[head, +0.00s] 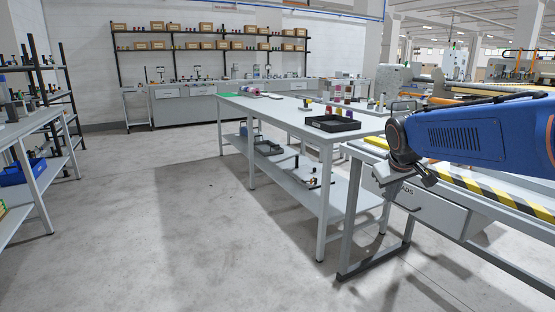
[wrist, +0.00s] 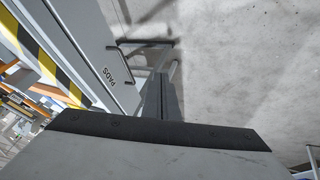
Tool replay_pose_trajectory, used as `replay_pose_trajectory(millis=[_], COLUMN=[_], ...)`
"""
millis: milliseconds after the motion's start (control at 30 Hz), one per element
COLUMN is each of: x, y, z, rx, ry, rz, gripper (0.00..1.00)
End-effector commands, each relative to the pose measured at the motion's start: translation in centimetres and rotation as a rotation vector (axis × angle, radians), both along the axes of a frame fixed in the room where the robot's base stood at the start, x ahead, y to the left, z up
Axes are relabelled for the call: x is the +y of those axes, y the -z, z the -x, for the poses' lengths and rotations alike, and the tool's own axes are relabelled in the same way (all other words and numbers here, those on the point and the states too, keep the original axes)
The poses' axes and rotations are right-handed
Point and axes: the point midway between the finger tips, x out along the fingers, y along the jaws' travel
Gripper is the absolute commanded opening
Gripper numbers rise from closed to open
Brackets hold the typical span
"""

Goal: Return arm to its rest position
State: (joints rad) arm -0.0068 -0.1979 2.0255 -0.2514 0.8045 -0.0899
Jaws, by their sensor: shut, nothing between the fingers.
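My blue arm (head: 465,132) reaches in from the right edge of the head view. My gripper (head: 418,182) hangs at its end, in front of a grey drawer front and beside the yellow-and-black striped edge. In the wrist view the gripper's fingers (wrist: 162,98) are together, with nothing held between them. The drawer (wrist: 105,55), lettered "PADS", is left of the fingers in the wrist view and is closed as far as I can see. It also shows in the head view (head: 445,212), partly hidden by the gripper.
A grey table (head: 285,110) stands left of the arm, with a black tray (head: 333,123) and thread spools on it. The striped edge (head: 490,192) runs under my arm. A shelf rack (head: 40,115) stands at the far left. The concrete floor (head: 150,220) between is clear.

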Motion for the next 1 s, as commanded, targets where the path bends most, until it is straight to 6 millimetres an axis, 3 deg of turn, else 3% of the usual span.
replay_pose_trajectory(millis=[100,367,700,833,1000], x=[0.4,1.5,3.1,3.6,4.1], y=[0.4,2.6,7.5,9.4,11.0], z=[4.7,14.2,25.7,29.0,31.4], rx=[0.007,0.03,0.064,0.075,0.085], ry=[0.023,0.071,0.128,0.143,0.157], rz=[-0.034,-0.113,-0.215,-0.247,-0.272], gripper=[0.0,0.0,0.0,0.0,0.0])
